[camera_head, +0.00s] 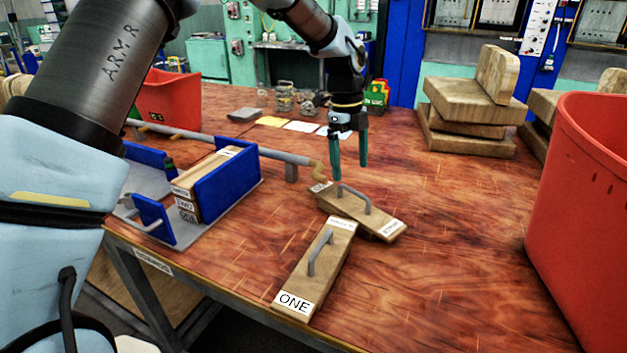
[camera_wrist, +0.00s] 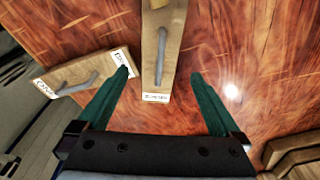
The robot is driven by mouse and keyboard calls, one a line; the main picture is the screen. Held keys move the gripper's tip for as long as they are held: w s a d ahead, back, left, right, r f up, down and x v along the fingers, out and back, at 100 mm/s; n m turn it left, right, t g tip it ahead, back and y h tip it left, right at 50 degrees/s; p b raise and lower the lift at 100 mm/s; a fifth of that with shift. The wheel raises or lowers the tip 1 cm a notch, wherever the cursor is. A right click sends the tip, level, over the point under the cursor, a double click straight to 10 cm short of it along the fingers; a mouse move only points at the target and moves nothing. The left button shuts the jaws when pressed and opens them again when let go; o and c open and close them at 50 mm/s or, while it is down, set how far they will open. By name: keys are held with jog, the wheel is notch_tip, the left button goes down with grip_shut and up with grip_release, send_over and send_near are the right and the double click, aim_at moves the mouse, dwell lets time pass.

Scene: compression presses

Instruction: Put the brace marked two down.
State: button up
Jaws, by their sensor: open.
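A wooden brace (camera_head: 378,216) with a grey bar handle lies on the table. The small labels at its ends are too blurred to read. It also shows in the wrist view (camera_wrist: 164,18), between my fingers. A second brace, with ONE on its near end (camera_head: 322,272), lies in front of it; it shows at the left in the wrist view (camera_wrist: 68,90). The two braces are close together; whether they touch is unclear. My gripper (camera_head: 349,173) is open and empty, pointing down above the far brace. Its fingers are apart in the wrist view (camera_wrist: 160,74).
A blue-walled press (camera_head: 232,184) at left holds wooden blocks with small end labels; one appears to read TWO. A large red bin (camera_head: 590,210) stands at right, another (camera_head: 172,98) at back left. Wooden blocks (camera_head: 470,105) are stacked behind. The table right of the braces is clear.

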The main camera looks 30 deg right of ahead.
jog(key=w+a+r+n+t, duration=0.1)
jog(key=w+a+n, duration=0.2)
jog(key=a+n, duration=0.35)
jog(key=w+a+n, duration=0.3)
jog(key=a, duration=0.6)
jog(key=w+a+r+n+t, duration=0.1)
jog(key=w+a+n, duration=0.35)
jog(key=a, duration=0.35)
jog(key=s+a+n, duration=0.4)
jog(key=a+n, duration=0.5)
jog(key=a, duration=0.3)
jog(key=s+a+f+n+t, duration=0.1)
jog(key=s+a+n, duration=0.3)
jog(key=a+n, duration=0.6)
jog(key=a, duration=0.3)
jog(key=shift+s+a, duration=0.15)
